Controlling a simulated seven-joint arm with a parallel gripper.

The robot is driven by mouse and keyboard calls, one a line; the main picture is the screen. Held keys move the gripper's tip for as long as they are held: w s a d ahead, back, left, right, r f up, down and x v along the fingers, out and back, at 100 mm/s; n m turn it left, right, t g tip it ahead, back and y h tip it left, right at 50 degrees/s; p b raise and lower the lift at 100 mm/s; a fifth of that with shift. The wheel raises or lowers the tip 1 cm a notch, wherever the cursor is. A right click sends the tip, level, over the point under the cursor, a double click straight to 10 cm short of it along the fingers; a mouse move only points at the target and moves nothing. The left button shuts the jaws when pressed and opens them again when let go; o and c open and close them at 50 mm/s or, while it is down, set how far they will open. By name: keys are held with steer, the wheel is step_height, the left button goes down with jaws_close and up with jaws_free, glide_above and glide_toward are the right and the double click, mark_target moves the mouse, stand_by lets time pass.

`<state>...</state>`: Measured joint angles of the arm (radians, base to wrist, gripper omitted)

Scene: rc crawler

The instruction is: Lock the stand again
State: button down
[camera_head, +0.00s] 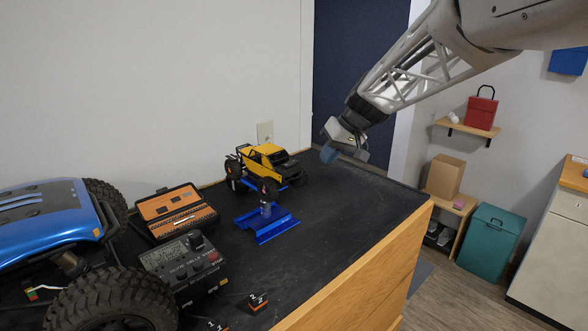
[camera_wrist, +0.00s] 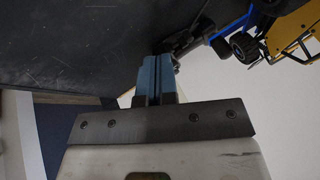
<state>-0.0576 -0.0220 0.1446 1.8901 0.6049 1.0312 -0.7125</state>
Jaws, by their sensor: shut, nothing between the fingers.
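The blue stand (camera_head: 266,224) is on the black worktop, with a wide base and a short post. A small yellow crawler truck (camera_head: 265,162) sits above it at the back, upright, with black wheels. The truck also shows at the upper right of the wrist view (camera_wrist: 297,30), with a blue part (camera_wrist: 232,30) beside it. My gripper (camera_head: 328,153) is to the right of the truck, above the worktop and apart from the stand. Its blue fingers (camera_wrist: 157,62) are together and empty. A dark part lies beyond the fingertips in the wrist view. I cannot make out the stand's lock.
A large blue crawler (camera_head: 50,220) fills the left side. An orange tool case (camera_head: 178,212) and a dark meter box (camera_head: 183,264) stand near it. Small black-and-orange blocks (camera_head: 258,301) lie at the front edge. The worktop's right part (camera_head: 365,205) is clear.

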steer(key=w+a+f+n+y, duration=0.1)
steer(key=w+a, duration=0.2)
steer(key=w, duration=0.5)
steer(key=shift+a+f, duration=0.1)
steer(key=shift+f, duration=0.1)
steer(key=x, duration=0.9)
steer(key=shift+a+f, duration=0.25)
steer(key=shift+a, duration=0.1)
steer(key=shift+s+a, duration=0.2)
steer(key=shift+a, duration=0.25)
steer(key=shift+s+a, duration=0.25)
steer(key=shift+a, duration=0.25)
steer(key=shift+s+a, duration=0.45)
steer(key=shift+a, duration=0.4)
steer(key=shift+w+a+n+g, duration=0.2)
steer(key=shift+a+n+g, duration=0.3)
steer(key=shift+a+n, duration=0.45)
steer(key=a+n+g, duration=0.1)
steer(key=a+n, duration=0.1)
steer(key=a+n+g, duration=0.2)
steer(key=a+n, duration=0.1)
steer(key=shift+s+a, duration=0.25)
steer(key=shift+s+a+n+g+h, duration=0.3)
steer(key=shift+a+n+g, duration=0.3)
steer(key=shift+n, duration=0.4)
steer(key=shift+s+a+n+g+h, duration=0.2)
steer(key=shift+a+n+g+h, duration=0.3)
steer(key=shift+n, duration=0.45)
